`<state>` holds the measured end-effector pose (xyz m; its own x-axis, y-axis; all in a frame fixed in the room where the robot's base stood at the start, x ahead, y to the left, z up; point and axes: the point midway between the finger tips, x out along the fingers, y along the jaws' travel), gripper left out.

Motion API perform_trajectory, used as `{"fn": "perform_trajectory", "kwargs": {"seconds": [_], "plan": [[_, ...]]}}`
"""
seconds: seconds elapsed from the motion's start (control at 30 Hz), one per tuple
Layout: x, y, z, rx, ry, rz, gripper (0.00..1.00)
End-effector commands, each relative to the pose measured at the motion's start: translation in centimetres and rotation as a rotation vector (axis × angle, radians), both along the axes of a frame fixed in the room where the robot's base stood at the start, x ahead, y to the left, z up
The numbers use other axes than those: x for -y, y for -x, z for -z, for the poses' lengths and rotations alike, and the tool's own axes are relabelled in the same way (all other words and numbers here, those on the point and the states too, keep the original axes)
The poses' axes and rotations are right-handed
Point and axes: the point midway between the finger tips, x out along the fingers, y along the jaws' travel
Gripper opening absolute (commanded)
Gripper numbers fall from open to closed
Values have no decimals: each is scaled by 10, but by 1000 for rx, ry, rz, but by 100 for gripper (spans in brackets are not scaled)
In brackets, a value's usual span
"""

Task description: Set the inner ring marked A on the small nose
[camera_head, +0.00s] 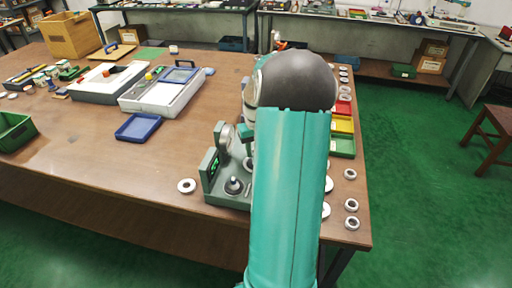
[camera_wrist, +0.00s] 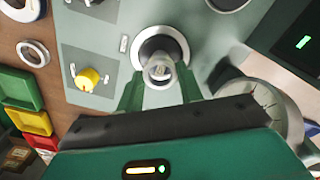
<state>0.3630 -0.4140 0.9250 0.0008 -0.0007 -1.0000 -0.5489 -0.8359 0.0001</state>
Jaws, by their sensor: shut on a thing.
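In the wrist view my gripper (camera_wrist: 160,80) has its two green fingers closed on a small metallic ring (camera_wrist: 159,72), seen nearly from above. The ring overlaps a round, dark-and-white nose mount (camera_wrist: 146,47) on the grey-green fixture. I cannot tell whether the ring touches the nose or sits above it. No letter A is readable on it. In the head view the fixture (camera_head: 226,199) stands near the table's front edge, with a dark stepped nose (camera_head: 234,186) on its base. My arm hides the gripper and part of the fixture there.
Several loose rings (camera_head: 351,205) lie along the table's right edge; another ring (camera_head: 187,185) lies left of the fixture. A green tray (camera_head: 343,146) sits at the right. A blue tray (camera_head: 138,127) is at the left. A yellow knob (camera_wrist: 88,79) stands on the fixture beside my gripper.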

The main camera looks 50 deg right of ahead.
Motion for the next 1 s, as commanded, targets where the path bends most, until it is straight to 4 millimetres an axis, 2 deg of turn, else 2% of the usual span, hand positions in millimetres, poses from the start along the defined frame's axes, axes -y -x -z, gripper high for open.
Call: {"fn": "perform_trajectory", "kwargs": {"seconds": [1.0], "plan": [[0, 0, 28, -1, -1, 0, 13]]}}
